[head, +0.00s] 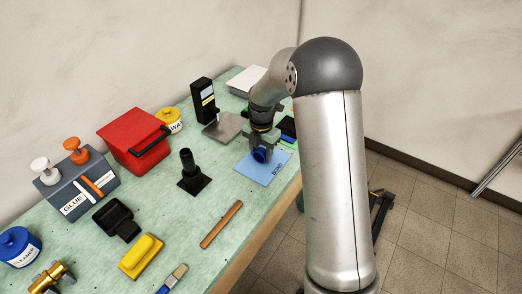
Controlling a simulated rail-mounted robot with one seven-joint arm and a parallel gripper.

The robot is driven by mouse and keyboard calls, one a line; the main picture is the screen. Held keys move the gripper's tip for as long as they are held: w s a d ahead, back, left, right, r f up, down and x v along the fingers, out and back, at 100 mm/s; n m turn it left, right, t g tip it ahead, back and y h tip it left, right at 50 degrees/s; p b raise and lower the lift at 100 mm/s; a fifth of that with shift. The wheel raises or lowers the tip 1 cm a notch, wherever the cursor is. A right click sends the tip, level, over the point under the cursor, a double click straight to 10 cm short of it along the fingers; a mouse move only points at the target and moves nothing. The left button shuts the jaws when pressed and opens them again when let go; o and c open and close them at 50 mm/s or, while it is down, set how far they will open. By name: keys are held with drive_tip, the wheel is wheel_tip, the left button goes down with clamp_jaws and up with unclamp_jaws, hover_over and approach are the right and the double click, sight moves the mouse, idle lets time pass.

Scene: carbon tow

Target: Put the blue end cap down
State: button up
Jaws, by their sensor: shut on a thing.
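The blue end cap (261,155) is held by my gripper (262,148), which is shut on it. The cap is over or on a light-blue mat (249,169) with dark lettering that looks like "BOND". I cannot tell whether the cap touches the mat. The gripper points down from above and hides part of the cap and the mat's far side.
A black post on a square base (190,179) stands left of the mat. A grey plate with a black device (203,96) is behind. A wooden strip (221,225), yellow block (142,257), red box (135,141) and glue unit (76,186) lie nearer or left.

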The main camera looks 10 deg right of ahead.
sight(261, 149)
drive_tip(key=shift+f, duration=0.1)
drive_tip(key=o, duration=1)
wheel_tip(261, 149, up, 12)
drive_tip(key=b, duration=0.1)
drive_tip(key=s+m, duration=0.8)
drive_tip(key=s, duration=0.2)
drive_tip(key=s+m, duration=0.9)
drive_tip(key=s, duration=0.1)
drive_tip(key=s+m, duration=0.9)
drive_tip(key=s, duration=0.2)
drive_tip(key=shift+s+a+f+t, duration=0.1)
drive_tip(key=shift+a+f+t, duration=0.1)
drive_tip(key=shift+a+t, duration=0.1)
